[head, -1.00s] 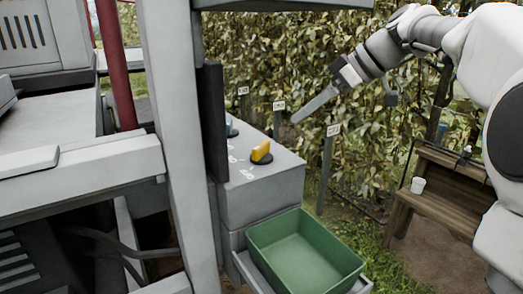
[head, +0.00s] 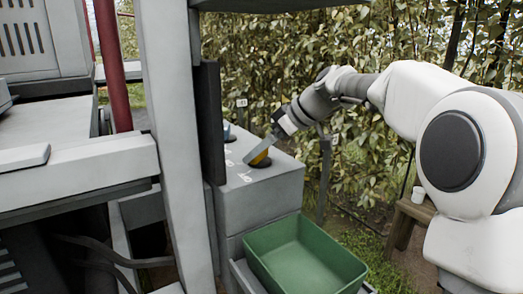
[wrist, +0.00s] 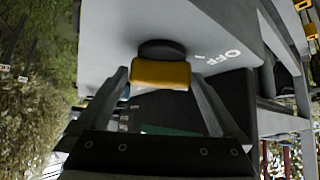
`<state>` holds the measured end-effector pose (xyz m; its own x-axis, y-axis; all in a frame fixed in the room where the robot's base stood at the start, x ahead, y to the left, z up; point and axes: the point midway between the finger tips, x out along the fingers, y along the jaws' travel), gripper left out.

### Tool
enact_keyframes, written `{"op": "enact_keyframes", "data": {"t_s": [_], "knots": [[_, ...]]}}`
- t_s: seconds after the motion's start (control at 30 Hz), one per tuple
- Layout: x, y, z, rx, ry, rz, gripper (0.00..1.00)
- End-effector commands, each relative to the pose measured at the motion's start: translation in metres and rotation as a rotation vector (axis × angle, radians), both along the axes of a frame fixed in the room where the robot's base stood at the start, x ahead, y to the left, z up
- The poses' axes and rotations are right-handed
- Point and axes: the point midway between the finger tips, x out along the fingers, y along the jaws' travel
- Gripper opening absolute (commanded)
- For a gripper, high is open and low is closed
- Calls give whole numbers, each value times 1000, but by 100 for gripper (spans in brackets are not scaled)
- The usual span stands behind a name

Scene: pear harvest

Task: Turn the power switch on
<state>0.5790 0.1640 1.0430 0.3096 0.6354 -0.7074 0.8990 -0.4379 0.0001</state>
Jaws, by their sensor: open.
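The power switch is a yellow knob on a dark round base (head: 262,160), on top of a grey box (head: 255,205). In the head view my gripper (head: 257,150) is at the knob, and a finger covers part of it. In the wrist view the yellow knob (wrist: 160,75) shows between the two spread fingers of my gripper (wrist: 160,82), with a finger on each side. The jaws are open. I cannot tell whether either finger touches the knob. White "OFF" lettering (wrist: 222,57) is on the box beside the knob.
A blue knob (head: 227,131) is farther back on the same box. A green bin (head: 305,255) is in front of the box. A grey post (head: 180,150) and a dark panel (head: 209,120) stand close on the left. Leafy plants are behind, and a wooden bench (head: 408,220) is at right.

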Motion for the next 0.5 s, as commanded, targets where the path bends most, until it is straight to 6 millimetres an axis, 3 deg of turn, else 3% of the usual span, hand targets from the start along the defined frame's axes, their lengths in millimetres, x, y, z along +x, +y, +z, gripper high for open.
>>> {"op": "enact_keyframes", "data": {"t_s": [0.2, 0.5], "knots": [[0, 0, 0, 0, 0, 0, 98], [0, 0, 0, 0, 0, 0, 44]]}}
